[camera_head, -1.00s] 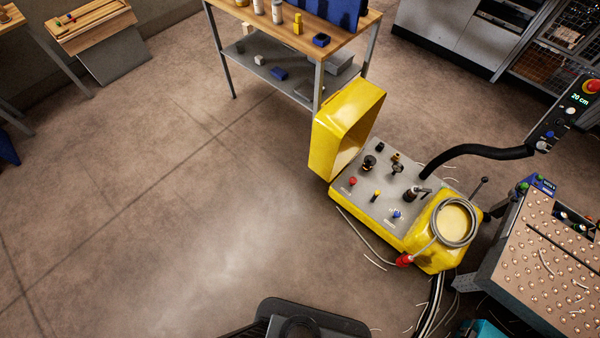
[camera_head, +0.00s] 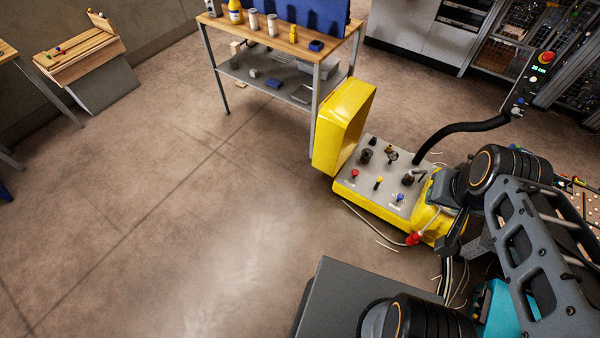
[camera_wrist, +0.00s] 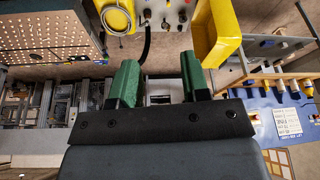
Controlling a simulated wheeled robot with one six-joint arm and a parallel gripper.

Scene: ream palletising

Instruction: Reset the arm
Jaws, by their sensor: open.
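My gripper shows in the wrist view (camera_wrist: 160,82) with two green fingers apart and nothing between them. Beyond the fingers, that view shows part of the yellow machine and the floor. In the head view my dark arm links fill the lower right, over part of the yellow machine. I cannot make out the gripper's fingers in the head view.
The yellow machine (camera_head: 378,205) with a grey control panel stands right of centre. A wooden workbench (camera_head: 285,42) with bottles is behind it. A perforated table (camera_wrist: 62,35) shows in the wrist view. The floor (camera_head: 190,220) at left is clear.

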